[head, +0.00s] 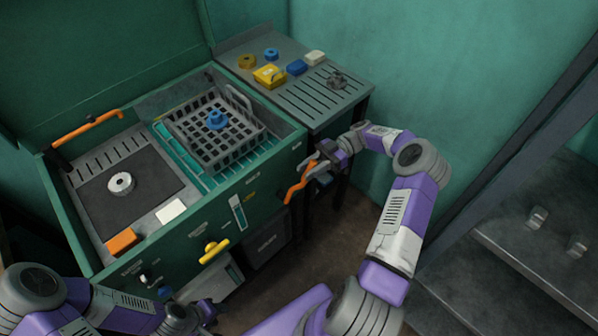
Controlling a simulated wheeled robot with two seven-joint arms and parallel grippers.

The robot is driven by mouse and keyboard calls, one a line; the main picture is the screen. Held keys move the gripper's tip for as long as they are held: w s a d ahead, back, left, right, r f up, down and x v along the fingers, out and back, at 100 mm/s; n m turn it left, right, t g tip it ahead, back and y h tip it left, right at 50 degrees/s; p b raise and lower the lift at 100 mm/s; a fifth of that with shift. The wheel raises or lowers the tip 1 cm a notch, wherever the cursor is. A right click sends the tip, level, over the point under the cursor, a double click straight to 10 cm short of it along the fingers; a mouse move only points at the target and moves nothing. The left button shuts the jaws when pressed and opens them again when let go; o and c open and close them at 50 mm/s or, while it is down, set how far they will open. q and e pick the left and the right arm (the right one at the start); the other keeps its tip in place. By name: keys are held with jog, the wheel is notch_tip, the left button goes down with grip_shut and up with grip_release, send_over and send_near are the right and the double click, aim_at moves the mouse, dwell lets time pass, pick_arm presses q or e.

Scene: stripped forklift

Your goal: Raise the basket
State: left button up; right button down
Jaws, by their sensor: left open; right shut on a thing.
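The grey wire basket (247,124) sits in the right-hand bay of the green washer cabinet (165,236). A blue part (217,119) lies in it. An orange lever (296,190) stands out at the cabinet's right side, below the basket's level. My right gripper (314,174) is shut on the orange lever near its upper part; the jaws hide some of it. My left gripper (208,316) is open and empty near the bottom edge, in front of the cabinet and away from the basket.
A slotted side table (312,101) holds several small coloured parts. A yellow handle (213,251) juts from the cabinet front. Metal steps (530,250) stand at right.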

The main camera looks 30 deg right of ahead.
jog(key=shift+d, duration=0.1)
jog(key=shift+f, duration=0.1)
dwell(0.3)
jog(key=c, duration=0.9)
grip_release()
jog(key=shift+c, duration=0.2)
jog(key=shift+d, duration=0.15)
jog(key=d, duration=0.7)
jog(key=shift+w+d+r, duration=0.15)
jog(key=shift+r, duration=0.15)
